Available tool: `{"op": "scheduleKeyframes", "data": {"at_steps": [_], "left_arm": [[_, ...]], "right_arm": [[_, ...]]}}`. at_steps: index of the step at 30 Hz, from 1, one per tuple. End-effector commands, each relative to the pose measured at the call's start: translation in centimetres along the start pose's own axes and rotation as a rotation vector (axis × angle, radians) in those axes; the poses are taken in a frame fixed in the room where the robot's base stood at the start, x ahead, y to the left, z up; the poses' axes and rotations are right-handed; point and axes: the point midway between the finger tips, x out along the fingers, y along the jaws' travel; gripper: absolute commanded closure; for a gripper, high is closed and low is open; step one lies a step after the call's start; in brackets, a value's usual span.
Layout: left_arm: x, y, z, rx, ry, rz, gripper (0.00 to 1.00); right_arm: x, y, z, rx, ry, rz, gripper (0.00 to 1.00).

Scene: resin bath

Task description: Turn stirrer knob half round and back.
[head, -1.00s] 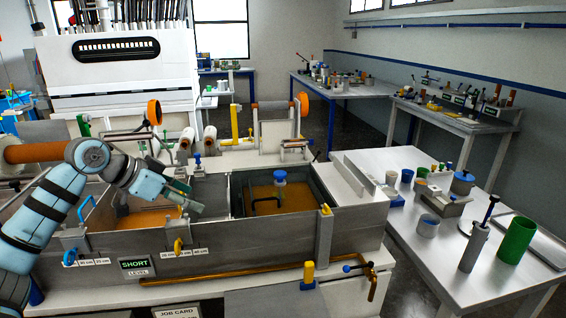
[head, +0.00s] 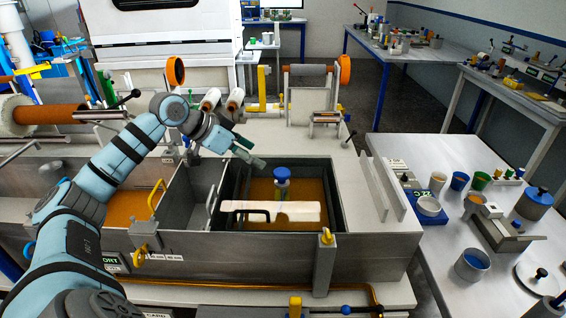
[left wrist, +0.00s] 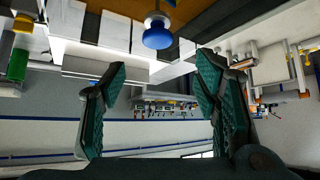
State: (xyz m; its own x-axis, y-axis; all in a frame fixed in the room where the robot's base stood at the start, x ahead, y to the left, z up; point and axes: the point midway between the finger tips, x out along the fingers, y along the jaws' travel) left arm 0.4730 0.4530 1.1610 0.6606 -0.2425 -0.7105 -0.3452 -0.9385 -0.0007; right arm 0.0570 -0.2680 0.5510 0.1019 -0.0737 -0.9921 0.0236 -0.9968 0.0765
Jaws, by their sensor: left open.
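The stirrer knob (head: 281,174) is blue and stands upright over the amber resin in the right-hand compartment of the grey bath (head: 276,247). It also shows near the top of the left wrist view (left wrist: 157,36), beyond the fingertips. My left gripper (head: 250,152) is open and empty, above the bath's back edge, to the left of the knob and a little higher in the picture. It is apart from the knob. In the left wrist view the two green fingers (left wrist: 160,75) stand wide apart with nothing between them. My right gripper does not show.
A black handle (head: 250,213) and a pale bar (head: 300,211) lie in front of the knob. Grey compartment walls surround it. An orange-wheeled roller stand (head: 308,72) is behind. A side table (head: 400,150) with several cups and pots stands at right.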

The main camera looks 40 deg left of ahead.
Motion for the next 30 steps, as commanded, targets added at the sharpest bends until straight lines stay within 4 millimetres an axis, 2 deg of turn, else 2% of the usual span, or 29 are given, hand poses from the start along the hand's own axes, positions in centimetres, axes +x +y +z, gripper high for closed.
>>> {"op": "scheduleKeyframes", "data": {"at_steps": [1,6,9,12,16,23,30], "left_arm": [[1.1,0.2,-0.8,-0.004,0.011,0.01,0.44],[6.8,0.3,-0.8,-0.003,0.005,0.011,0.44],[9.2,0.3,-0.6,-0.003,0.003,0.01,0.44],[10.7,0.1,-0.5,-0.002,0.002,0.004,0.44],[11.5,0.1,-0.3,-0.001,0.0,0.003,0.44],[11.6,0.1,-0.3,0.001,-0.001,0.004,0.44],[11.6,0.1,-0.3,0.0,0.0,0.004,0.82]], "right_arm": [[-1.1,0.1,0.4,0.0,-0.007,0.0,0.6],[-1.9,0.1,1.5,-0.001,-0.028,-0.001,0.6],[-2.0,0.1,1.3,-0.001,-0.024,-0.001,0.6],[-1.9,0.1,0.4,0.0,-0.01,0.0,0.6],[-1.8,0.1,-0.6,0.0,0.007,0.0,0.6],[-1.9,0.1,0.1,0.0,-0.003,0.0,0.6],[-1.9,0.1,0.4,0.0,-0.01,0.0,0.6]]}}
